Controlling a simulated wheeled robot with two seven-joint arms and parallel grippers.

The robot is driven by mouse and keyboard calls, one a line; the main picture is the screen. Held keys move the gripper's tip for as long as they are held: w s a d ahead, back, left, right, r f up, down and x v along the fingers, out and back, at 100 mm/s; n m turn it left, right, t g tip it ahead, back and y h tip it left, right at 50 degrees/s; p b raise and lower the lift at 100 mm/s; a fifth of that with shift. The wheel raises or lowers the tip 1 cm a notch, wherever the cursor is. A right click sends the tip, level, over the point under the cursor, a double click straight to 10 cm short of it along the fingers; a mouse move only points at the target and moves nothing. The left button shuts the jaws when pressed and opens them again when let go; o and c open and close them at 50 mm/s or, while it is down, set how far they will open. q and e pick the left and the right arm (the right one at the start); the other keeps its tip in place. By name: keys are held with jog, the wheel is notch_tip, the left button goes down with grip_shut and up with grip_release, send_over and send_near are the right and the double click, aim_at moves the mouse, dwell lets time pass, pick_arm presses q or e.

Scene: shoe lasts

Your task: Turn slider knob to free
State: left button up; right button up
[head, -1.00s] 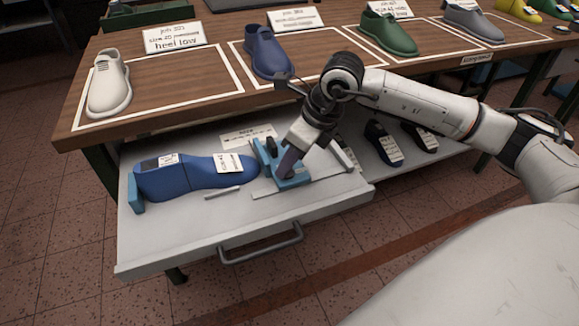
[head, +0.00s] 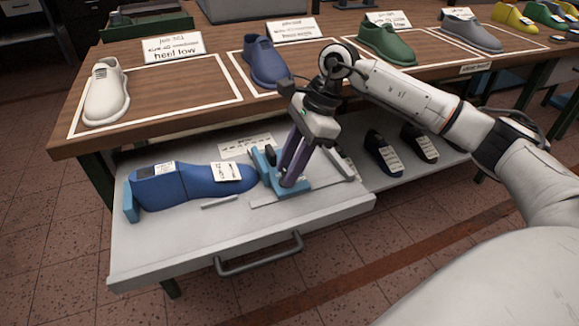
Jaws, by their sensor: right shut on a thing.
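The blue slider (head: 268,172) stands on the pulled-out grey drawer (head: 240,226), at the toe end of a blue shoe last (head: 190,184). My right gripper (head: 288,181) reaches down to the slider's base from above. Its purple fingers are shut on the slider's knob, which they largely hide, so I cannot read its setting. A small black part (head: 270,155) shows on the slider, left of the fingers. My left gripper is not in view.
A blue end stop (head: 131,201) stands at the last's other end. Paper labels lie on the last and the drawer. The drawer handle (head: 260,255) is at the front. Above, the wooden table (head: 200,83) bears several shoes. Dark shoes (head: 384,152) lie on the lower shelf at right.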

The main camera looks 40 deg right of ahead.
jog(key=shift+n, duration=0.5)
jog(key=o, duration=1)
jog(key=shift+o, duration=0.2)
jog(key=w+v, duration=0.1)
jog(key=v, duration=0.9)
jog(key=shift+s+r+p, duration=0.2)
jog(key=shift+s+p, duration=0.1)
